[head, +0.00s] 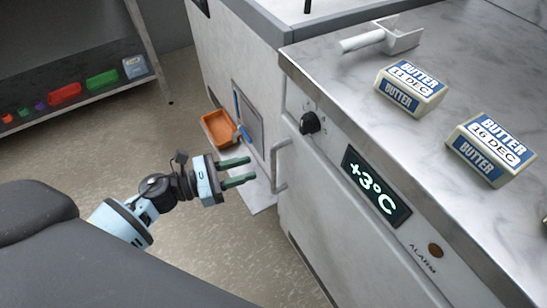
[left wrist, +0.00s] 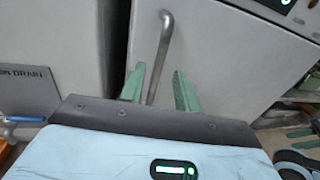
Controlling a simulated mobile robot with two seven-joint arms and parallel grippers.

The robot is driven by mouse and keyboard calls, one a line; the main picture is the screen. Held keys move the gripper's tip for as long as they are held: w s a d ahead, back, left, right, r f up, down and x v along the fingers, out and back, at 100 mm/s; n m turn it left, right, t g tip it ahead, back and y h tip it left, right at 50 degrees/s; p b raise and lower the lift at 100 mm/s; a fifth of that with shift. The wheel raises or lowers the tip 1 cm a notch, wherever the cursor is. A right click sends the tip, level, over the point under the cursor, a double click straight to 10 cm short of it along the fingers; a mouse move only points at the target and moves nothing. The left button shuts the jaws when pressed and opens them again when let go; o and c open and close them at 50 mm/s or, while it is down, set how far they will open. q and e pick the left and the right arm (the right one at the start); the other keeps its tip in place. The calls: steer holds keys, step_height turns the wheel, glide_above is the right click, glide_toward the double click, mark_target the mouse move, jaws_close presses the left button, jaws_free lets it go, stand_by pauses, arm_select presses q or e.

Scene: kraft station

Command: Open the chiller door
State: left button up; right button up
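The chiller door (head: 330,215) is the grey front panel under the marble counter, and it looks shut. Its vertical metal bar handle (head: 278,166) is at the door's left edge. In the left wrist view the handle (left wrist: 163,55) runs down between the two green fingers, its lower end hidden by my gripper. My left gripper (head: 248,171) is open, its fingers pointing at the handle from the left, with a small gap in the head view. The left wrist view also shows my left gripper (left wrist: 160,85) open, with the door (left wrist: 225,45) behind it.
A black knob (head: 311,123), a +3°C display (head: 376,186) and an alarm button (head: 435,250) sit above the door. Two butter blocks (head: 410,88) (head: 491,149) and a scoop (head: 385,38) lie on the counter. An orange tray (head: 218,128) is left of the handle. Floor in front is clear.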

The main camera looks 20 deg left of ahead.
mark_target(274, 161)
arm_select(q)
steer(key=shift+x, duration=3.95)
steer(key=shift+c, duration=0.3)
jaws_close()
steer(key=shift+s, duration=0.1)
